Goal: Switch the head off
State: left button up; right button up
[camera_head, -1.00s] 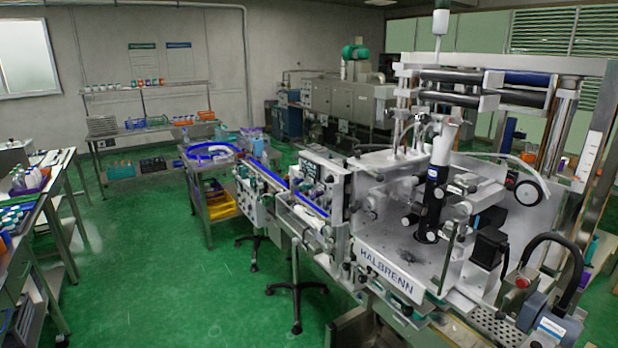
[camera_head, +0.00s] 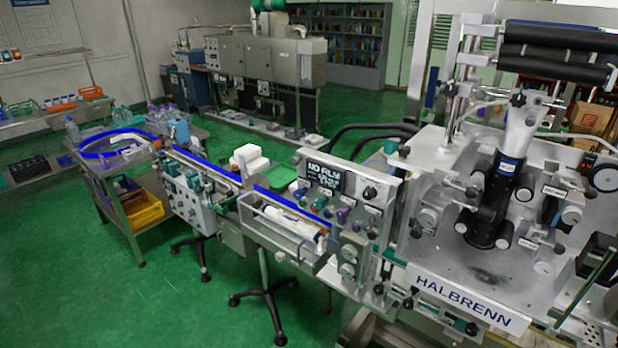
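The sleeve applicator stands at the right, with a HALBRENN plate (camera_head: 468,299) on its front edge. Its head looks to be the black upright cylinder (camera_head: 490,212) with a pale cone (camera_head: 521,128) above it, among several rollers and knobs. Left of it is a control panel (camera_head: 372,192) with a small dark display (camera_head: 325,177) whose top line seems to read NO FILM. Several coloured knobs (camera_head: 320,203) sit under the display. Which control belongs to the head I cannot tell. Neither of my grippers is in view.
A conveyor with blue rails (camera_head: 205,163) runs left from the panel to a round blue-rimmed table (camera_head: 110,145). A yellow bin (camera_head: 140,211) is on a shelf below. Black stand feet (camera_head: 262,300) spread on the green floor (camera_head: 90,300), which is clear at front left.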

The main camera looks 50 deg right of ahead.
aim_at(370, 192)
jog(key=i, duration=1.7)
jog(key=z, duration=3.05)
